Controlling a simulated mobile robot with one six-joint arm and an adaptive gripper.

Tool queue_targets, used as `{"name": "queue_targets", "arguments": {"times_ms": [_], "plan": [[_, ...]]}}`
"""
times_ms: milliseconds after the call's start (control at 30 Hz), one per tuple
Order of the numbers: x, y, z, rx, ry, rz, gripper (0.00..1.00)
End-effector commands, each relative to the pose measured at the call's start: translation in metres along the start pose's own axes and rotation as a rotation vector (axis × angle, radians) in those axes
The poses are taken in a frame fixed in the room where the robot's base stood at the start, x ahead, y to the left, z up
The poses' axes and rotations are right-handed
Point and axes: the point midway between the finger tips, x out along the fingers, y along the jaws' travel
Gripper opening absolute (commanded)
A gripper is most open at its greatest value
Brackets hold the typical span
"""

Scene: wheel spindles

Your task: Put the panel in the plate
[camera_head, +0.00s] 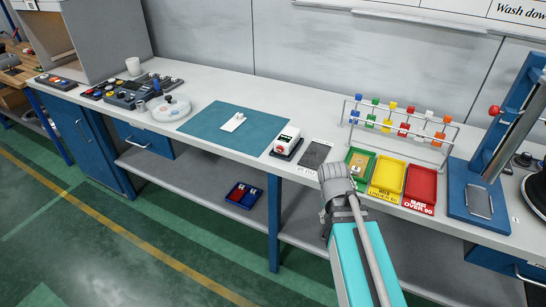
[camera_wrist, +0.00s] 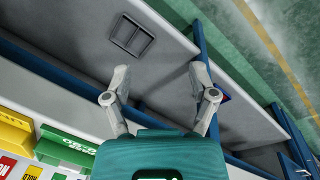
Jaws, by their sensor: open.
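My gripper (camera_wrist: 160,70) is open and empty in the wrist view, its two fingers spread apart over the lower shelf area. In the head view my arm reaches up in front of the bench by the coloured trays; the fingers cannot be made out there. A flat dark grey piece (camera_head: 315,154) lies on the bench left of the green tray. A grey two-slotted rectangular piece (camera_wrist: 132,37) shows in the wrist view. I cannot tell which of these is the panel.
Green (camera_head: 360,167), yellow (camera_head: 388,178) and red (camera_head: 421,187) trays line the bench front. A white device with a red button (camera_head: 287,140) stands beside the teal mat (camera_head: 207,120). A blue press (camera_head: 488,198) is at right. A red-and-blue bin (camera_head: 244,195) sits on the lower shelf.

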Motion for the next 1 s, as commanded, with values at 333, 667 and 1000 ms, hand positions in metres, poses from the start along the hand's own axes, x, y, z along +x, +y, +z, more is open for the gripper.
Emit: {"name": "queue_targets", "arguments": {"times_ms": [333,667,1000], "plan": [[0.005,0.021,0.034,0.301,-0.025,-0.135,0.74],[0.005,0.022,0.035,0.319,-0.027,-0.143,0.74],[0.005,0.022,0.034,0.317,-0.026,-0.142,0.57]]}}
